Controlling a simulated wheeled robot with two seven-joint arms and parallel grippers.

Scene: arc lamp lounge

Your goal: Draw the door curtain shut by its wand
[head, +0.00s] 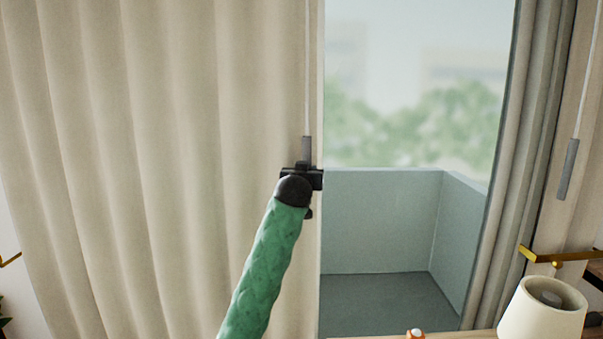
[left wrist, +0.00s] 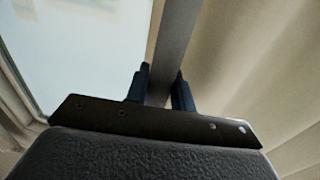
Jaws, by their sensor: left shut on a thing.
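The cream door curtain (head: 170,130) hangs in folds over the left part of the doorway, its free edge near the middle of the head view. Its wand has a thin white rod and a grey handle (head: 306,150). My left gripper (head: 303,170) is shut on that handle at the curtain's free edge. In the left wrist view the grey wand (left wrist: 172,50) runs up between the two dark fingers (left wrist: 160,88). The lower end of the handle is hidden by the gripper. My right gripper is not in view.
The doorway right of the curtain edge shows a balcony (head: 380,220). A gathered curtain (head: 510,170) hangs at the right, with another wand (head: 567,170) beside it. A cream lamp shade (head: 540,308) and a small orange-and-white object (head: 415,334) are at the lower right.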

